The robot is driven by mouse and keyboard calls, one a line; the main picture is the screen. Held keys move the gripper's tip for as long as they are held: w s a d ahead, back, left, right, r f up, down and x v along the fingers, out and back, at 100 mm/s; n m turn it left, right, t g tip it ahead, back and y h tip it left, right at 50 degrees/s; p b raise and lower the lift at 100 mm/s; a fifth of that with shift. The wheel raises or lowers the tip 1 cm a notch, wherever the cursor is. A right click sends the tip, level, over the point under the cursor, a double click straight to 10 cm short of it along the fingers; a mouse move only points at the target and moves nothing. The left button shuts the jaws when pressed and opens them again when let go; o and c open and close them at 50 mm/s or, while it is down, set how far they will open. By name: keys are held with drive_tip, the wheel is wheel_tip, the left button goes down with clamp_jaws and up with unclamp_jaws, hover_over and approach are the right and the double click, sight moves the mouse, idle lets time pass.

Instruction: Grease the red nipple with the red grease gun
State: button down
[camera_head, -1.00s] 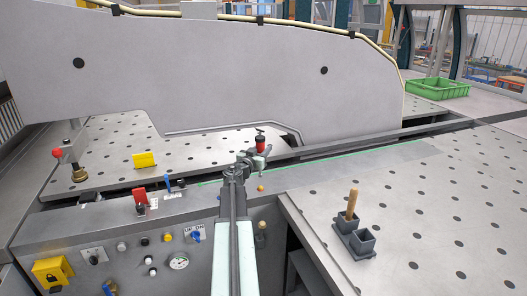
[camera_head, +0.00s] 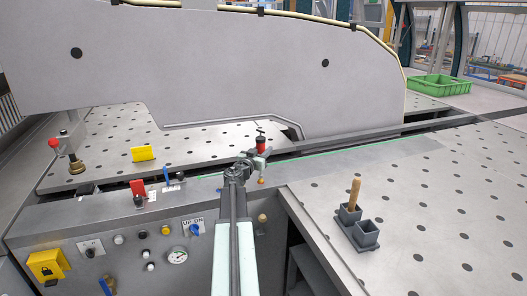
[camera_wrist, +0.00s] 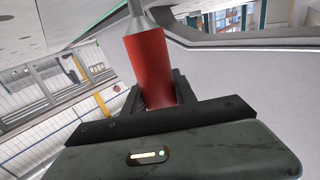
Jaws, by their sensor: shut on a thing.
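My gripper (camera_head: 259,157) is shut on the red grease gun (camera_head: 261,143) and holds it above the machine's front ledge, near the green strip. In the wrist view the red barrel of the grease gun (camera_wrist: 147,65) stands between the dark fingers of my gripper (camera_wrist: 152,98), with its grey metal end pointing up, away from my gripper. A small orange-tan ball (camera_head: 261,181) shows just below my gripper; I cannot tell what it is. I cannot make out the red nipple in either view.
A grey two-cup holder (camera_head: 361,234) with a wooden handle (camera_head: 354,193) in one cup stands on the perforated table at right. The large grey beam (camera_head: 220,70) spans behind my gripper. A front panel with knobs and a gauge (camera_head: 178,256) lies at lower left. A green crate (camera_head: 438,86) is far right.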

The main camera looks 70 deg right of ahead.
drive_tip(key=shift+f+b, duration=0.55)
idle(1.3)
wheel_tip(320, 180, up, 7)
drive_tip(key=p, duration=0.7)
drive_tip(key=shift+r, duration=0.1)
